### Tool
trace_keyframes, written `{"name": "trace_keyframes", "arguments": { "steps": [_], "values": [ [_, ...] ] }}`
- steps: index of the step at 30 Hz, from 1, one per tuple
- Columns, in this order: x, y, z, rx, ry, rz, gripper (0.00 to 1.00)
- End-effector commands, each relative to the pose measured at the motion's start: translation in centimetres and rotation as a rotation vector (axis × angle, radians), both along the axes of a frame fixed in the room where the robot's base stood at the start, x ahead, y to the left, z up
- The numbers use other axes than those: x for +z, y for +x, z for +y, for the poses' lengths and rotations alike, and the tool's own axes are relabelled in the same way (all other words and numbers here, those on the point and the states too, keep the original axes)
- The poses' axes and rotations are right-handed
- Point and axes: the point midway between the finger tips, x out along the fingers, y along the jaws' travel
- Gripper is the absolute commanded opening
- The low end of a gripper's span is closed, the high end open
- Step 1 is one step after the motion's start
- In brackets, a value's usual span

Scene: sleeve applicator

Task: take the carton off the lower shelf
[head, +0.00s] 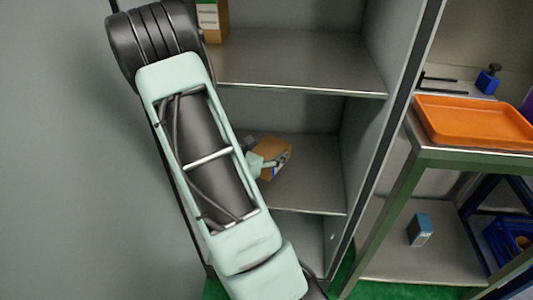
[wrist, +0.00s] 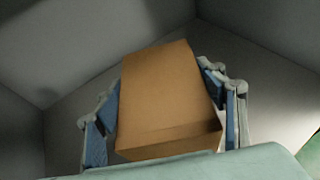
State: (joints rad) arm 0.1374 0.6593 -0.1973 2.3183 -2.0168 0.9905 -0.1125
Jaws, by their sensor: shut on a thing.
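A brown carton (head: 273,151) is on the lower shelf (head: 315,190) of the grey cabinet in the head view. In the wrist view the carton (wrist: 168,95) sits between the two fingers of my gripper (wrist: 168,118), with blue pads at its left and right sides. My gripper (head: 266,163) is shut on the carton. In the head view my arm covers the left part of the shelf and part of the carton. I cannot tell whether the carton touches the shelf.
Another carton (head: 212,18) stands on the upper shelf (head: 300,65). The cabinet's right side wall (head: 385,110) is close to the gripper. On the right, a green-framed bench holds an orange tray (head: 475,120), with a small blue box (head: 420,230) below.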

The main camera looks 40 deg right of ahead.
Motion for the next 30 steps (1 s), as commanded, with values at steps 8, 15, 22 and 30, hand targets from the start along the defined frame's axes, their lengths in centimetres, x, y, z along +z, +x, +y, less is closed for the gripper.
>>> {"name": "trace_keyframes", "arguments": {
  "steps": [8,15,22,30],
  "values": [
    [5.0,-4.4,1.7,0.0,-0.002,0.0,0.29],
    [6.4,-6.8,2.6,-0.002,-0.003,0.003,0.29],
    [6.9,-7.6,3.0,-0.002,-0.005,0.004,0.29],
    [7.3,-8.3,3.2,-0.003,-0.007,0.005,0.29]
  ]
}}
